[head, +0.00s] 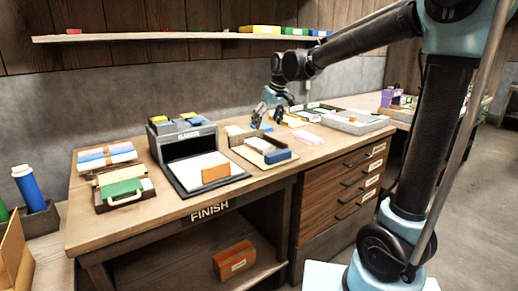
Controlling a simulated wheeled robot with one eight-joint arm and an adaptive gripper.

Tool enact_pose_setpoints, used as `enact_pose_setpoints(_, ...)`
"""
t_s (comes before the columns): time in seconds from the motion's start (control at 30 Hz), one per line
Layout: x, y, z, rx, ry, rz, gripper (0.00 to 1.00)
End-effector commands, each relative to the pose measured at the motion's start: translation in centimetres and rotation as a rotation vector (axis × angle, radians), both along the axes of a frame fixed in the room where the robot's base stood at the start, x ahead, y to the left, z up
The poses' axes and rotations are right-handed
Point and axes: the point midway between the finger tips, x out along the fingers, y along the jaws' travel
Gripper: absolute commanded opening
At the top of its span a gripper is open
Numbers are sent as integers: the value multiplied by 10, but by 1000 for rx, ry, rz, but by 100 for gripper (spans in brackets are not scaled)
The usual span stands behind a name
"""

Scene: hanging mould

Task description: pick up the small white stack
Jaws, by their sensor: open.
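My gripper (268,120) is open and points down over the bench, behind the shallow tray and right of the grey box. A small white piece (234,130) stands at the back left of the shallow tray (272,146); it may be the small white stack, but it is too small to be sure. My gripper is to its right, with a visible gap. Pale and yellow flat pieces (294,121) lie just right of my gripper. I cannot tell whether the fingers touch anything.
A blue block (278,156) lies in the tray's front. A pink pad (308,138) and grey tray (352,123) lie right. A shelf (160,37) hangs above.

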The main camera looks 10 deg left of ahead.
Motion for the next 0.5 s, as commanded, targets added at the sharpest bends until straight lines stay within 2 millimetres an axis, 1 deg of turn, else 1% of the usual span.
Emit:
enact_pose_setpoints(0.03,3,3,-9,0,0,0,80)
enact_pose_setpoints(0.1,6,7,-20,0,0,0,80)
enact_pose_setpoints(0.3,14,16,-49,0,0,-1,80)
enact_pose_setpoints(0.4,16,19,-58,0,0,-1,80)
enact_pose_setpoints(0.5,17,20,-63,0,0,-1,80)
